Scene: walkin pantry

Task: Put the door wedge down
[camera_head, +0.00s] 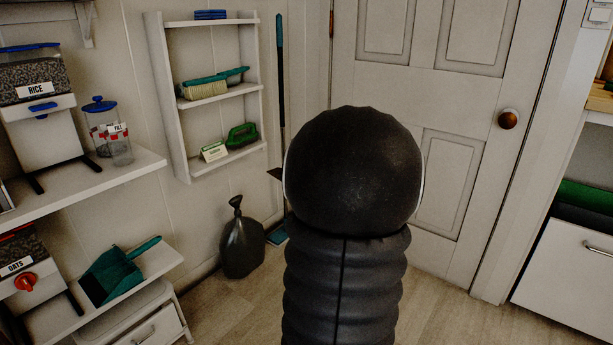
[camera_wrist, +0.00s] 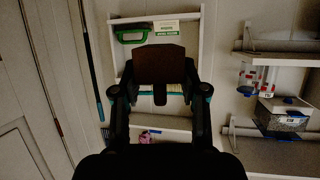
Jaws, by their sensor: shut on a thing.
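The door wedge (camera_wrist: 160,63), a dark brown block, is between the fingers of my gripper (camera_wrist: 160,88) in the wrist view. My gripper is shut on it and holds it up in front of the small white wall shelf (camera_wrist: 203,45). The wedge covers part of that shelf and I cannot tell its distance from it. In the head view my black arm blocks the middle and hides the gripper. A small dark tip shows left of the arm, but I cannot tell what it is.
The wall shelf (camera_head: 170,120) holds a hand brush (camera_head: 205,88), a green scrubber (camera_head: 242,135) and a card (camera_head: 214,151). A black bag (camera_head: 241,245) stands on the floor beside a blue-handled pole (camera_head: 280,70). The white door (camera_head: 450,90) is shut. Floor shows at lower right.

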